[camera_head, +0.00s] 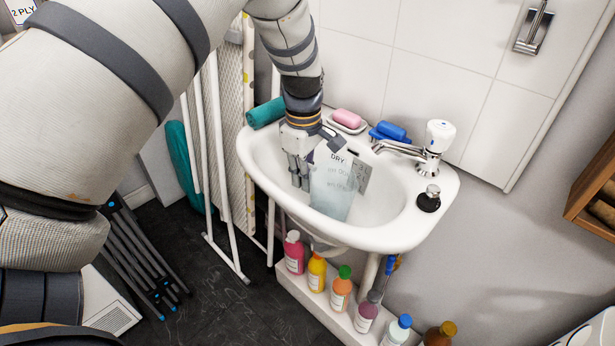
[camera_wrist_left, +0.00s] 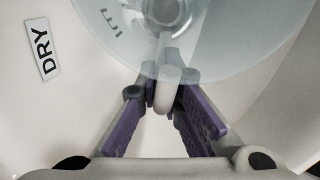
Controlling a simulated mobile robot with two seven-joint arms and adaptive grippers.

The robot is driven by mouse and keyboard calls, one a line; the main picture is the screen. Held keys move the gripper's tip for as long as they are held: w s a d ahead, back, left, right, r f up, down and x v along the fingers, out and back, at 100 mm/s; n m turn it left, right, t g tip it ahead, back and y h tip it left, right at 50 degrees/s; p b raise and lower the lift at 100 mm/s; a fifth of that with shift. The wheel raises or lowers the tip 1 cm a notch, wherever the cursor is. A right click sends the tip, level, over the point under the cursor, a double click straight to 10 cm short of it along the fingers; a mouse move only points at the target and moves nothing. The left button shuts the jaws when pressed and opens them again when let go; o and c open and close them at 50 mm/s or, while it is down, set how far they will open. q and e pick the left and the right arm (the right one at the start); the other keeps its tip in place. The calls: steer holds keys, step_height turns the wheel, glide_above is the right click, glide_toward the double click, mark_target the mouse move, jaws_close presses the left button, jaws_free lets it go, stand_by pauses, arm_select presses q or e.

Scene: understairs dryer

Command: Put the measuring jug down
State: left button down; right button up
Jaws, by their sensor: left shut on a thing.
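The measuring jug (camera_head: 331,197) is clear, pale blue and marked with a scale. In the head view it is over the white basin (camera_head: 393,228); I cannot tell whether its base touches the basin floor. My left gripper (camera_head: 301,183) is at the jug's left side. In the left wrist view the purple-padded fingers (camera_wrist_left: 168,100) close on the jug's pale handle, and the round jug body (camera_wrist_left: 225,40) is just beyond them. A label reading DRY (camera_wrist_left: 42,47) shows on a white surface to the left. My right gripper is not in view.
The tap (camera_head: 432,150) stands at the basin's right rear. A pink soap (camera_head: 347,118) and a blue item (camera_head: 391,131) sit on the back rim, and a rolled teal cloth (camera_head: 265,113) on the left rim. Several coloured bottles (camera_head: 341,289) stand on a ledge below.

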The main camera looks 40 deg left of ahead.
arm_select(q)
steer(key=shift+r, duration=0.1)
steer(key=shift+f, duration=0.25)
steer(key=c, duration=1.8)
jaws_free()
steer(key=shift+o, duration=0.2)
step_height(320, 180, up, 13)
steer(key=shift+f+p, duration=0.2)
steer(key=shift+p, duration=0.45)
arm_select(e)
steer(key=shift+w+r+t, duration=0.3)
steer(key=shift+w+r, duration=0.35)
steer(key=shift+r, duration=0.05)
